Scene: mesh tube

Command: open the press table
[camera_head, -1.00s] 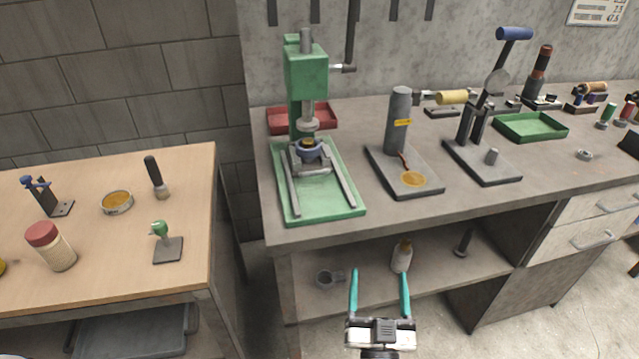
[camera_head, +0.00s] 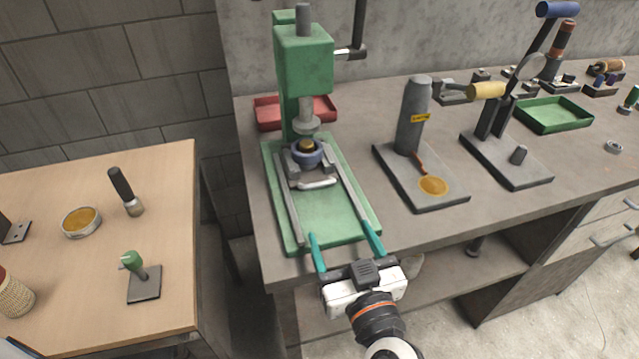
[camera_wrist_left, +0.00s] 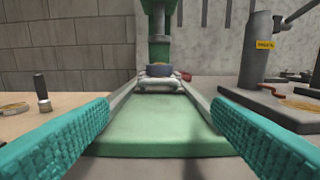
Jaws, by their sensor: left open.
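The green press (camera_head: 303,60) stands at the left end of the grey workbench. Its green base plate (camera_head: 325,217) carries two grey rails and a clamp-like table (camera_head: 312,180) with a grey-blue cup (camera_head: 306,153) in it under the ram. My left gripper (camera_head: 346,243) is open and empty at the front edge of the base plate, teal fingers pointing at the press. In the left wrist view the fingers (camera_wrist_left: 165,135) spread either side of the base plate, and the press table (camera_wrist_left: 159,85) is straight ahead, apart from them. The right gripper is not in view.
A grey column stand (camera_head: 412,115) and a lever tool (camera_head: 500,135) stand right of the press. A red tray (camera_head: 268,112) lies behind it. A wooden table (camera_head: 80,260) with small tools is at left, across a gap. The bench front is clear.

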